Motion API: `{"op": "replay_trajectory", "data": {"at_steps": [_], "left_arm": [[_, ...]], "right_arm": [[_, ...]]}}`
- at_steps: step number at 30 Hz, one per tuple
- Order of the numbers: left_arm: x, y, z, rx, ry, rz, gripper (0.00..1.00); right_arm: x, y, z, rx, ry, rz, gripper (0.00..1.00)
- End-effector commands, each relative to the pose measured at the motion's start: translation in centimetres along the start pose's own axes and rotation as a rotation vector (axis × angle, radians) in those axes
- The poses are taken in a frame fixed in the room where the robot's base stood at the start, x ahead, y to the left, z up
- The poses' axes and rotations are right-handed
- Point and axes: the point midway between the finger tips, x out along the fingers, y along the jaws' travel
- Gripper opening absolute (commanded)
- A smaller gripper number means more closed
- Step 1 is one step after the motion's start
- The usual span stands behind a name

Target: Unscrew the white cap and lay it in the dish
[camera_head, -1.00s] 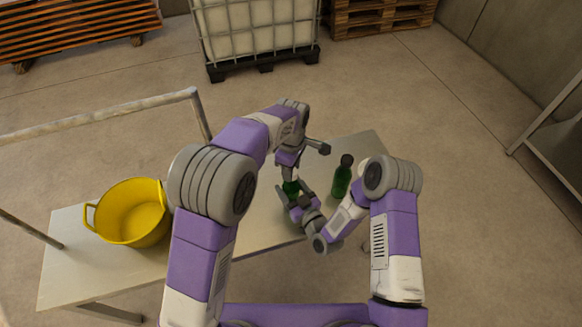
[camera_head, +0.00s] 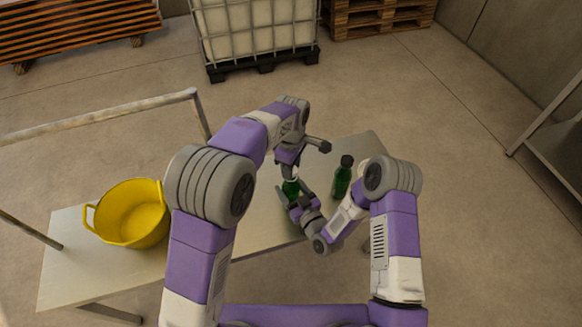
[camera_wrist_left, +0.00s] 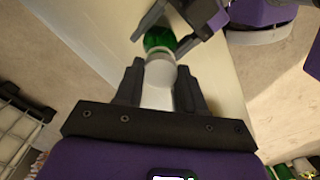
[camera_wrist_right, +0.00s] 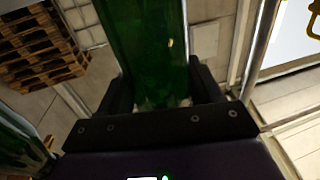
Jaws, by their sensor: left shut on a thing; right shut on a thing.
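A green bottle (camera_head: 291,188) stands at the middle of the table, held from the near side by my right gripper (camera_head: 292,200). The bottle fills the space between the jaws in the right wrist view (camera_wrist_right: 150,50). My left gripper (camera_head: 288,172) is above it, pointing down, shut on the white cap (camera_wrist_left: 160,74) over the bottle's top. In the left wrist view, the green of the bottle (camera_wrist_left: 160,40) shows just past the cap. I cannot tell whether the cap is free of the neck. A pale round thing (camera_head: 363,166), perhaps the dish, is mostly hidden behind my right arm.
A second green bottle (camera_head: 342,178) with a dark cap stands to the right of the held one. A yellow tub (camera_head: 132,213) stands on the left of the table (camera_head: 75,270). A metal rail (camera_head: 100,116) runs behind it. A caged white tank (camera_head: 258,30) and pallets are beyond.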

Motion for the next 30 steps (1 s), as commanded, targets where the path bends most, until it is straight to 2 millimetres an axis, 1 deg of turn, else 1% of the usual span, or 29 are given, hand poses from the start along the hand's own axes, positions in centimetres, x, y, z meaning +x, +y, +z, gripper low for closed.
{"op": "replay_trajectory", "data": {"at_steps": [8,19,27,30], "left_arm": [[-1.0,0.0,0.0,0.000,0.000,0.001,0.03],[-1.3,0.0,0.0,0.000,0.000,0.002,0.03],[-4.4,0.1,0.0,0.000,0.000,0.003,0.03],[-5.0,0.0,0.0,0.000,0.000,0.002,0.03]], "right_arm": [[0.0,0.0,0.0,-0.001,0.000,0.001,0.00],[0.0,0.0,0.0,-0.001,0.000,0.001,0.00],[0.0,0.0,0.0,-0.001,0.000,0.001,0.00],[0.0,0.0,0.0,-0.001,0.000,0.000,0.00]]}}
